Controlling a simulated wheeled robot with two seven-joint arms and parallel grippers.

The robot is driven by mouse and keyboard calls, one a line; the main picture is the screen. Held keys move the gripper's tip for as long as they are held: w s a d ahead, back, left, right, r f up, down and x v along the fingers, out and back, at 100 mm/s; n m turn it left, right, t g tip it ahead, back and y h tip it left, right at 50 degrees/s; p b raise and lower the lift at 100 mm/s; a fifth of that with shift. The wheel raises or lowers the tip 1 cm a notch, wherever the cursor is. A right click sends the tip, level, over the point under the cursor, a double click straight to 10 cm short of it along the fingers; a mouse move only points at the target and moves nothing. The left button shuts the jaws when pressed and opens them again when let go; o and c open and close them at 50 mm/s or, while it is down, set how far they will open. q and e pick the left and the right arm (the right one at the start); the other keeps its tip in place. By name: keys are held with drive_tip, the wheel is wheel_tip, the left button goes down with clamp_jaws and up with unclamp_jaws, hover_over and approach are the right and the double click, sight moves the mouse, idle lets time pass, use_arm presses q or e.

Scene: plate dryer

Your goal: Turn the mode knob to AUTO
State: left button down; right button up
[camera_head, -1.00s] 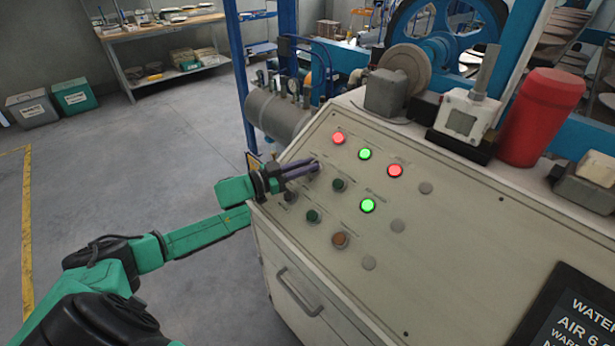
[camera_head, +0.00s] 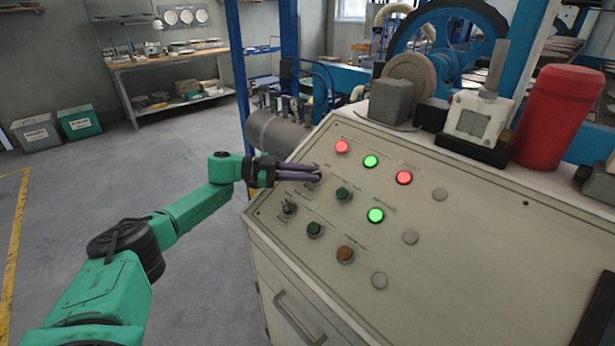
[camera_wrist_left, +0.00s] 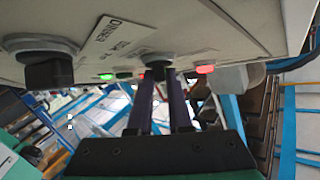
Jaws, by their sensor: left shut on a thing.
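The sloped beige control panel (camera_head: 330,235) fills the middle of the head view. My left gripper (camera_head: 318,173) reaches in from the left, its dark fingers at the panel's upper left. In the left wrist view, my left gripper (camera_wrist_left: 160,82) is shut on a small dark knob (camera_wrist_left: 158,72), one finger on each side. In the head view the fingers hide this knob, and its label and pointer direction cannot be read. A second black knob (camera_head: 289,207) sits lower left on the panel, apart from the gripper; it also shows in the left wrist view (camera_wrist_left: 50,68).
Lit red (camera_head: 342,147) and green (camera_head: 371,161) buttons lie just right of the fingers. A dark green button (camera_head: 344,194) is below them. A red cylinder (camera_head: 556,117) and a grey-white device (camera_head: 475,117) stand on the cabinet top. The floor left of the cabinet is open.

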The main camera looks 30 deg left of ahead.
use_arm(q)
drive_tip(key=shift+s+f, duration=0.1)
drive_tip(key=shift+f, duration=0.2)
drive_tip(key=c, duration=1.1)
unclamp_jaws()
drive_tip(key=shift+c, duration=0.2)
drive_tip(key=o, duration=0.3)
drive_tip(key=shift+s+r, duration=0.1)
drive_tip(key=shift+r, duration=0.05)
drive_tip(key=shift+w, duration=0.25)
drive_tip(key=b+v, duration=0.3)
drive_tip(key=v, duration=1.1)
drive_tip(key=shift+s+a, duration=0.15)
drive_tip(key=shift+a, duration=0.05)
